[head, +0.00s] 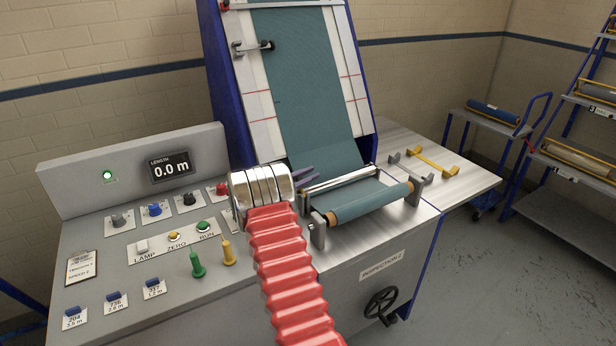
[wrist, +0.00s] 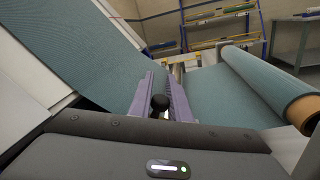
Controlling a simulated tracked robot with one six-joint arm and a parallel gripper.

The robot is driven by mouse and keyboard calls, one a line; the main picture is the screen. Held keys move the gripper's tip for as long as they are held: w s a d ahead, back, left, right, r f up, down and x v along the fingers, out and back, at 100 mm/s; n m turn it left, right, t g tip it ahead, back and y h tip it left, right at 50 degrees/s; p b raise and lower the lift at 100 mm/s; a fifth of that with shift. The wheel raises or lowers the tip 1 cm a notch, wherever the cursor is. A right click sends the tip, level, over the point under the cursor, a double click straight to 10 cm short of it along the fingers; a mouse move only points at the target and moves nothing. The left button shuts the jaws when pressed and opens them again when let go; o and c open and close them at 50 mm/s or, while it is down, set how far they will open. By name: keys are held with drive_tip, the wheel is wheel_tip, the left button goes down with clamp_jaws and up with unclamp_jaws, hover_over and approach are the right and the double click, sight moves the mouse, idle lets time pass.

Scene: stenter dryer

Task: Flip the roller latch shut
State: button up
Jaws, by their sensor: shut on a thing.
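My gripper (head: 308,174) is at the near left end of the metal roller bar (head: 342,178), at the foot of the sloping inspection board. In the wrist view its two purple fingers (wrist: 163,84) are closed around a small black knob (wrist: 160,102), which appears to be the roller latch's knob. In the head view the latch is hidden behind my gripper and arm, so its angle cannot be told. The teal fabric roll (head: 372,203) rests on two grey brackets just in front of the bar; it also shows in the wrist view (wrist: 270,80).
The control panel (head: 75,228) with buttons and green and yellow pegs (head: 229,250) is at left. A trolley (head: 490,118) and rack stand farther right. The steel right worktop (head: 455,183) is mostly clear.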

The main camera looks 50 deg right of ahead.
clamp_jaws()
drive_tip(key=shift+w+d+f+n+y, duration=0.15)
drive_tip(key=shift+w+f+n, duration=0.25)
drive_tip(key=shift+n, duration=0.55)
drive_tip(key=shift+w+d+f+n+y, duration=0.15)
drive_tip(key=shift+w+f+n, duration=0.2)
drive_tip(key=shift+n, duration=0.6)
drive_tip(key=o, duration=0.6)
unclamp_jaws()
drive_tip(key=shift+o, duration=0.2)
drive_tip(key=shift+a, duration=0.1)
drive_tip(key=w+a, duration=0.1)
drive_tip(key=a, duration=0.6)
drive_tip(key=shift+a+r, duration=0.15)
drive_tip(key=shift+r, duration=0.05)
